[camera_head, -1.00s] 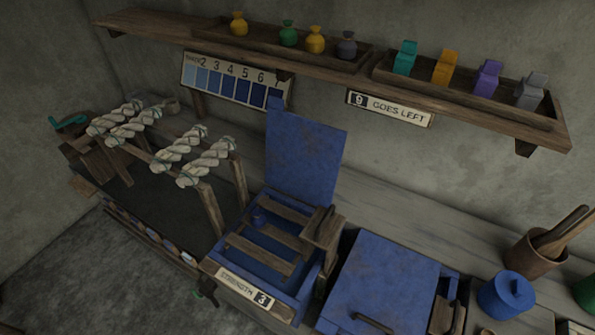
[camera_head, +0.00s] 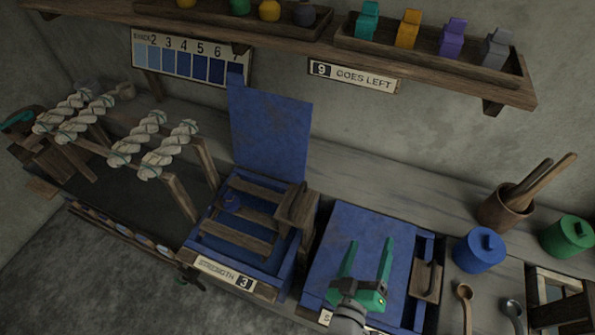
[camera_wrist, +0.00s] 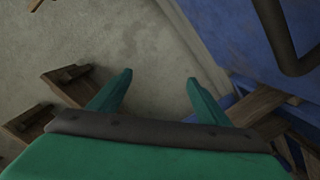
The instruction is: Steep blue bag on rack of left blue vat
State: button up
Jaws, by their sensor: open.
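The left blue vat (camera_head: 268,276) stands with its blue lid (camera_head: 268,135) raised against the back. A slatted wooden rack (camera_head: 238,238) lies across its opening. A "STRENGTH 3" plate (camera_head: 224,274) is on the vat's front. My green gripper (camera_head: 368,243) is open and empty, in front of the right vat's closed lid (camera_head: 372,222), right of the left vat. In the wrist view my gripper (camera_wrist: 158,78) shows spread fingers with nothing between them.
Skeins (camera_head: 125,145) hang on a wooden frame at left. A shelf (camera_head: 290,45) above holds several bags and colored blocks. Blue (camera_head: 480,250) and green (camera_head: 568,237) jars and a utensil pot (camera_head: 505,207) stand at right. A dark handle (camera_wrist: 285,40) shows in the wrist view.

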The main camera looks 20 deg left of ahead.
jog(key=w+d+r+m+h, duration=0.1)
jog(key=w+d+r+h, duration=0.3)
jog(key=w+r, duration=0.75)
notch_tip(320, 180, up, 5)
jog(key=m+g+y, duration=0.5)
jog(key=m+g, duration=0.2)
jog(key=g, duration=0.7)
send_over(298, 194)
jog(key=shift+w+r, duration=0.15)
jog(key=shift+r, duration=0.05)
jog(key=x, duration=0.2)
jog(key=s+x, duration=0.1)
jog(key=x, duration=0.4)
jog(key=shift+s+f, duration=0.35)
jog(key=shift+f, duration=0.4)
jog(key=shift+s+f, duration=0.1)
jog(key=shift+f, duration=0.2)
